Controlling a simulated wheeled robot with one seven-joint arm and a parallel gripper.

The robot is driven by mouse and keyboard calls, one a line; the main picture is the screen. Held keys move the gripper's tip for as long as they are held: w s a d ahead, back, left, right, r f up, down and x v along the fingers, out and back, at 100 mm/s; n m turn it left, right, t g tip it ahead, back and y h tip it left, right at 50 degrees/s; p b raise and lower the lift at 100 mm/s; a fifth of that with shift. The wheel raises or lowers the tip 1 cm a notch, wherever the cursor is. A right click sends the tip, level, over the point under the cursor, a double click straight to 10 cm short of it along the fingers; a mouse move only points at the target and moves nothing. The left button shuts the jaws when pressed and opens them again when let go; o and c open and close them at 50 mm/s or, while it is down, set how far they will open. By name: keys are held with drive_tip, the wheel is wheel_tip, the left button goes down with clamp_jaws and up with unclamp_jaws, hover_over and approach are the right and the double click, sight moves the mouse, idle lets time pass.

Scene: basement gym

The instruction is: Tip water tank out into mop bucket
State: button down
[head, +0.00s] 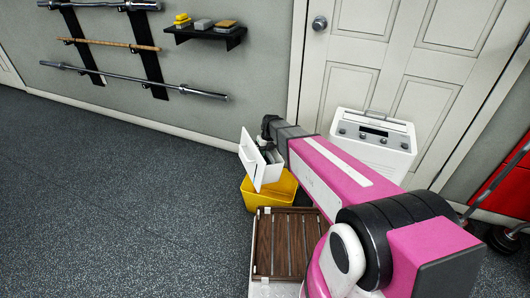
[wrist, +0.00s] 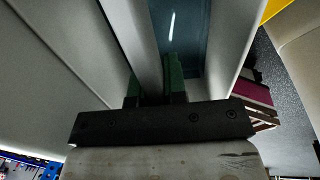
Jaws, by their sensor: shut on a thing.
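The water tank (head: 251,162) is a white open box, held tilted above the yellow mop bucket (head: 264,193) in the head view. My gripper (head: 268,143) is shut on the tank at its upper part. In the wrist view my gripper's green-padded fingers (wrist: 155,88) close on one wall of the tank (wrist: 132,45). A dark blue-grey surface with a bright glint shows inside the tank; it looks like water. The bucket stands on the floor, its inside partly hidden by the tank. I see no stream of water.
A white dehumidifier (head: 376,140) stands by the door, right of the bucket. A dark slatted wooden top (head: 286,242) lies in front of the bucket. A wall rack holds bars (head: 130,75), and a small shelf (head: 205,35) holds blocks. The floor (head: 110,200) to the left is clear.

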drive_tip(key=shift+a+f+g+y, duration=0.2)
drive_tip(key=shift+g+y, duration=0.1)
drive_tip(key=shift+y, duration=0.5)
wheel_tip(320, 180, down, 3)
drive_tip(key=g+y, duration=0.1)
drive_tip(key=y, duration=0.2)
drive_tip(key=g+y, duration=0.2)
drive_tip(key=y, duration=0.1)
drive_tip(key=shift+d+f, duration=0.1)
drive_tip(key=shift+f, duration=0.05)
drive_tip(key=y, duration=0.1)
drive_tip(key=f+g+y, duration=0.1)
drive_tip(key=y, duration=0.1)
drive_tip(key=d+g+y, duration=0.1)
drive_tip(key=shift+w+f+y, duration=0.25)
drive_tip(key=shift+w+y, duration=0.05)
drive_tip(key=shift+w+d+g+y, duration=0.1)
drive_tip(key=shift+d+g+y, duration=0.15)
drive_tip(key=shift+y, duration=0.4)
drive_tip(key=shift+d+g+y, duration=0.15)
drive_tip(key=shift+g+y, duration=0.2)
drive_tip(key=shift+y, duration=0.3)
drive_tip(key=shift+f, duration=0.1)
idle(1.2)
idle(0.9)
